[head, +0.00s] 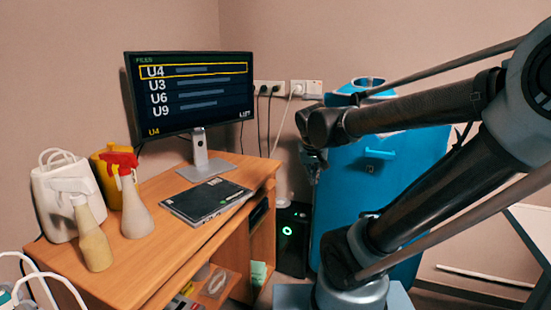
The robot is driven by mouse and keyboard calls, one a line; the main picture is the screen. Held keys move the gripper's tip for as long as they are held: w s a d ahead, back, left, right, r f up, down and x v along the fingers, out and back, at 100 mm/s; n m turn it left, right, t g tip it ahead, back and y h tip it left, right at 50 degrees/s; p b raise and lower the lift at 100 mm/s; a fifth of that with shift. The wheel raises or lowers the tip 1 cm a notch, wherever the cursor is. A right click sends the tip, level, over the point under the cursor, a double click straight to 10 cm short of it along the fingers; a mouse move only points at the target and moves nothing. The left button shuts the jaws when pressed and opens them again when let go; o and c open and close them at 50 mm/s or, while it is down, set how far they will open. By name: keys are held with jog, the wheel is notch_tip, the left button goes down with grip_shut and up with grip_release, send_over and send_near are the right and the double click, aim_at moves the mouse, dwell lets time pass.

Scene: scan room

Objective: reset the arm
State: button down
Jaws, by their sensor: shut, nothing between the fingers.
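My arm reaches in from the right side of the head view and folds back on itself, with its joints dark grey and black. My gripper (314,163) hangs from the wrist near the middle of the view, pointing down. It is small and dark here, shut, with nothing held in it. It is to the right of the wooden desk (150,262) and in front of a large blue container (372,178), which the arm partly hides. I cannot tell how far apart the gripper and container are.
On the desk stand a monitor (190,95) listing files, a closed black laptop (207,200), two spray bottles (131,200) (88,232), and white (55,205) and yellow (108,180) containers. A black computer tower (293,240) with a green light stands right of the desk. Cables hang from wall sockets (306,88).

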jog(key=s+d+f+g, duration=0.1)
jog(key=s+d+f, duration=0.2)
jog(key=s+f, duration=0.2)
jog(key=s+d+f+g+y, duration=0.1)
jog(key=s+f, duration=0.4)
jog(key=s, duration=0.5)
jog(key=shift+s+d+m+g, duration=0.35)
jog(key=shift+d+g, duration=0.15)
jog(key=shift+d, duration=0.6)
